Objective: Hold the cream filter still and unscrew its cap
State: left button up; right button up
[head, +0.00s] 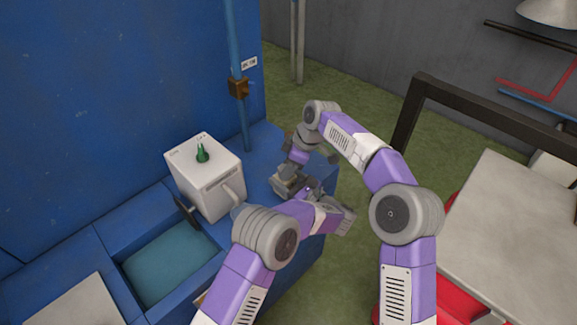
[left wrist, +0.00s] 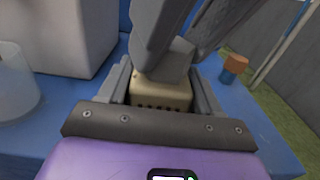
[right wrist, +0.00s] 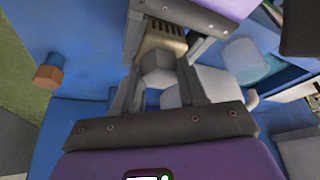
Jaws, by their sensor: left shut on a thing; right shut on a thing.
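The cream filter (left wrist: 162,93) stands between the fingers of my left gripper (left wrist: 160,85) in the left wrist view, a row of dark slots on its near side. It also shows in the right wrist view (right wrist: 164,40). My left gripper is shut on it. My right gripper (right wrist: 157,88) comes from above and is shut on the paler cap (right wrist: 156,75), which sits in line with the filter. I cannot tell whether any thread gap is open. In the head view both grippers meet at the blue bench's right end and mostly hide the filter.
A white box (head: 208,188) with a green knob (head: 202,154) stands left of the grippers. A pale translucent cup (left wrist: 14,85) is near it. A brown-topped blue piece (left wrist: 236,67) stands on the blue bench (left wrist: 55,110). A blue pipe (head: 240,120) rises behind.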

pick_arm(q)
jog(key=shift+r, duration=0.1)
pick_arm(e)
jog(key=shift+w+f+n, duration=0.1)
jog(key=shift+f+n, duration=0.05)
jog(key=shift+n, duration=0.35)
jog(key=shift+r, duration=1.65)
jog(key=shift+r, duration=2.5)
pick_arm(q)
jog(key=o, duration=1.6)
